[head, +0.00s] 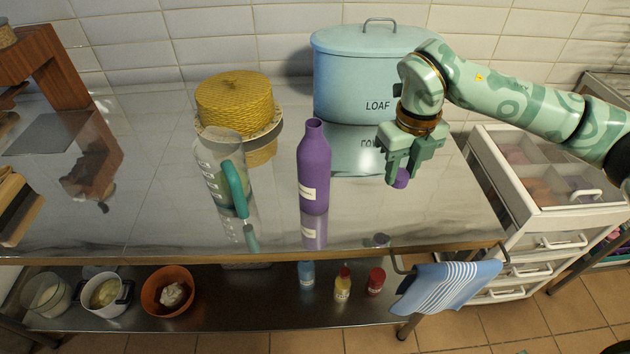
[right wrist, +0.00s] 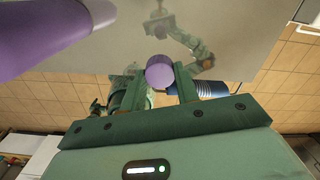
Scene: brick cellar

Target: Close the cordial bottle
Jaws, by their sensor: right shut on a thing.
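The cordial bottle (head: 314,168) is purple with a pale label and stands upright and open on the shiny steel table. My right gripper (head: 401,178) is to the right of the bottle, above the table, apart from it. It is shut on a purple cap (head: 401,179). In the right wrist view the cap (right wrist: 159,72) sits between the fingertips of my right gripper (right wrist: 160,80). The bottle (right wrist: 45,35) shows there at the upper left, cut off by the frame. My left gripper is not in view.
A clear jug (head: 222,180) with a teal handle stands left of the bottle. A yellow woven basket (head: 235,103) and a blue LOAF bin (head: 362,85) stand behind. A striped towel (head: 447,286) hangs at the front edge. Bowls and small bottles sit on the lower shelf.

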